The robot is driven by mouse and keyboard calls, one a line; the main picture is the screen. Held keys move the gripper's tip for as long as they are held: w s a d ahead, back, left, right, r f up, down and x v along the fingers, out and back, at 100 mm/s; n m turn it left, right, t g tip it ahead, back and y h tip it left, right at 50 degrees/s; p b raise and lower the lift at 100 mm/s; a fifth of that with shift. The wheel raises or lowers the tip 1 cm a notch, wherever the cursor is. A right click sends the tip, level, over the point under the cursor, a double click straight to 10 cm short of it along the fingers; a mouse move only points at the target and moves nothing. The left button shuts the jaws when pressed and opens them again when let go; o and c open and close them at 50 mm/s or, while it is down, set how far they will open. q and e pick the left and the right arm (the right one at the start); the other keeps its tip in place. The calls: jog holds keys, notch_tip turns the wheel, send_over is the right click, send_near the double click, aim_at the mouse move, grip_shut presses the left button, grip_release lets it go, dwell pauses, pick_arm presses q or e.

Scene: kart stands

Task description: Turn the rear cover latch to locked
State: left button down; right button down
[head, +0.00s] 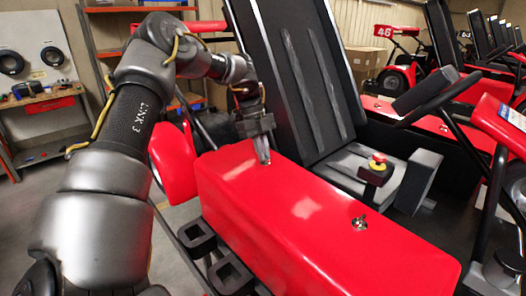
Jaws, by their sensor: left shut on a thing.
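My left gripper (265,158) points down at the far left part of the cover top. Its fingers are shut on the rear cover latch there, which they mostly hide, so I cannot tell its angle. Another small metal latch (360,222) stands uncovered on the near right part of the cover. My right gripper is not in view.
A black seat (305,80) rises just behind the cover. Black square tubes (230,275) stick out at the cover's near side. More karts stand at the back right.

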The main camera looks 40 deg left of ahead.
pick_arm(q)
jog(key=c, duration=1.5)
grip_release()
jog(key=shift+a+r, duration=0.25)
jog(key=shift+r, duration=0.1)
jog(key=b+v, duration=0.1)
jog(key=v, duration=0.3)
jog(key=shift+w+a+r, duration=0.1)
jog(key=shift+r, duration=0.25)
jog(key=p+v, duration=0.3)
jog(key=v, duration=0.2)
jog(key=shift+r+p, duration=0.15)
jog(key=shift+p, duration=0.2)
